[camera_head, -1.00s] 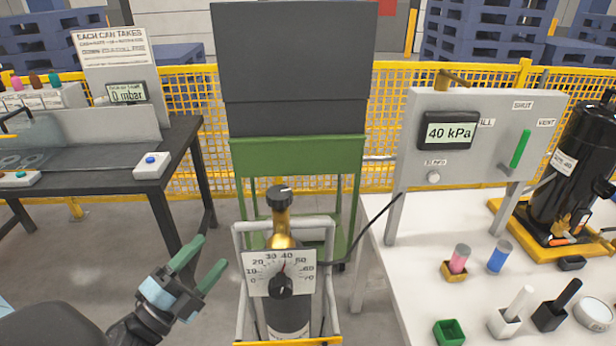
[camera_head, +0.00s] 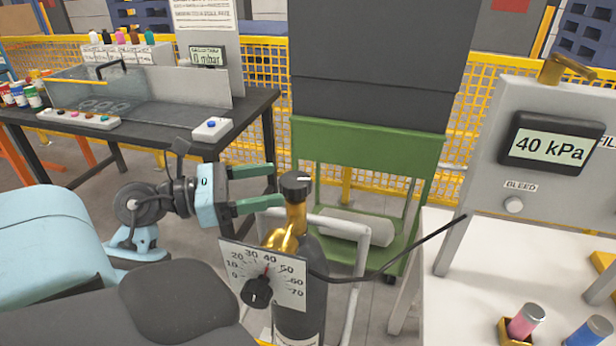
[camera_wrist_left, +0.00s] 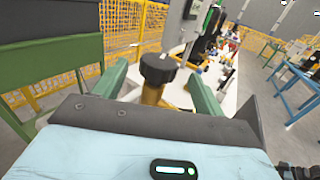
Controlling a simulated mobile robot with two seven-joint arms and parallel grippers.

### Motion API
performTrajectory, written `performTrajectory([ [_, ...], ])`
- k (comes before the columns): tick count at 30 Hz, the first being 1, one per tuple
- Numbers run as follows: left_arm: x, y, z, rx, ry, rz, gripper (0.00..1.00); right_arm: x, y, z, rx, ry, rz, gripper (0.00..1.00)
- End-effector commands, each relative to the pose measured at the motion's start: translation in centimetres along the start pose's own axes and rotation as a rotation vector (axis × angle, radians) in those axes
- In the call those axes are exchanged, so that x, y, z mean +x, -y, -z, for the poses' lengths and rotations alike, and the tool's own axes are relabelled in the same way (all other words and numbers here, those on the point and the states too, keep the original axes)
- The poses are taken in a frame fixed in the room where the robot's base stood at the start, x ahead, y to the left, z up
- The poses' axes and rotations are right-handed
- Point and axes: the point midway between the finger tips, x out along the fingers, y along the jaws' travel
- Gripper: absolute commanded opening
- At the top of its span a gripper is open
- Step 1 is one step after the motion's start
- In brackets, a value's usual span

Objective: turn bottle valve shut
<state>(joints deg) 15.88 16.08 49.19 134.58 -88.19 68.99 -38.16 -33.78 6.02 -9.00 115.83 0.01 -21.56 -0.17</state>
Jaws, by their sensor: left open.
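The gas bottle (camera_head: 298,315) stands upright in a grey frame, with a brass valve (camera_head: 296,217) and a black knob (camera_head: 296,184) on top. A gauge plate (camera_head: 290,283) with a red needle near 40 and a black dial knob (camera_head: 257,291) sits in front of it. My left gripper (camera_head: 278,187) is open, its green fingers pointing right at the black knob, tips close beside it. In the left wrist view the knob (camera_wrist_left: 158,68) shows between the two spread fingers; contact cannot be told. My right gripper is out of view.
A grey panel (camera_head: 480,130) reading 40 kPa stands on the white table (camera_head: 455,290) at right. A black hose runs from the bottle to it. A green stand (camera_head: 350,140) is behind the bottle. A dark workbench (camera_head: 190,130) is at left.

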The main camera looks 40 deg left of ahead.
Motion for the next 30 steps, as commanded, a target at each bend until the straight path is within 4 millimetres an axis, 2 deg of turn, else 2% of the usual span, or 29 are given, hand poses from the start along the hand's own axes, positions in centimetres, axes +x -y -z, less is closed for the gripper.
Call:
performTrajectory([
  [9, 4.5, 0.1, -0.4, -0.004, 0.009, 0.003, 0.71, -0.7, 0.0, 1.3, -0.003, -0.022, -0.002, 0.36],
  [15, 6.7, 0.0, -0.2, -0.005, 0.006, 0.001, 0.71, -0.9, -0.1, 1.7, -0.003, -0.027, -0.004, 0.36],
  [26, 7.3, 0.1, -0.1, -0.004, 0.002, 0.002, 0.71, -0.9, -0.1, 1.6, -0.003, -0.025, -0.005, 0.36],
  [30, 7.3, 0.1, -0.1, -0.004, 0.003, 0.002, 0.55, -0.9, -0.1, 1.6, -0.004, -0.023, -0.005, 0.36],
])
